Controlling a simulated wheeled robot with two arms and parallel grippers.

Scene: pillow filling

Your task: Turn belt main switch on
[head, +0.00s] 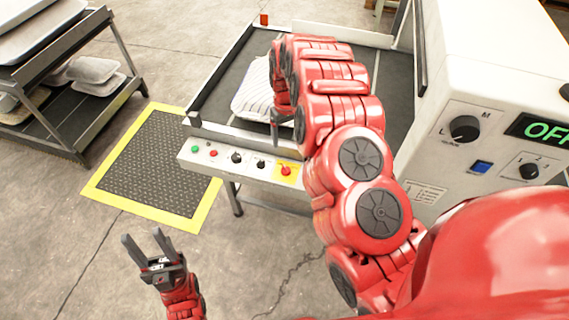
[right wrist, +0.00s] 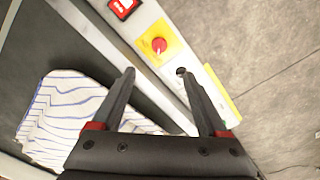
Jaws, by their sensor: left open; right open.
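The belt's control panel (head: 245,163) runs along the front of the conveyor. Near its right end is a red rotary knob on a yellow plate (head: 286,170), which looks like the main switch. It also shows in the right wrist view (right wrist: 158,45), just beyond and between my fingertips. My right gripper (head: 276,128) hangs above the panel; in the right wrist view its fingers (right wrist: 158,75) are spread, empty and apart from the knob. Its far side is hidden in the head view. My left gripper (head: 147,245) is open and empty, low over the floor.
Panel controls include a green button (head: 195,149), a red button (head: 213,153) and black knobs (head: 236,157). A striped pillow (head: 252,95) lies on the belt. The white machine (head: 460,80) at right has a display reading OFF. A rack (head: 60,110) stands at left.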

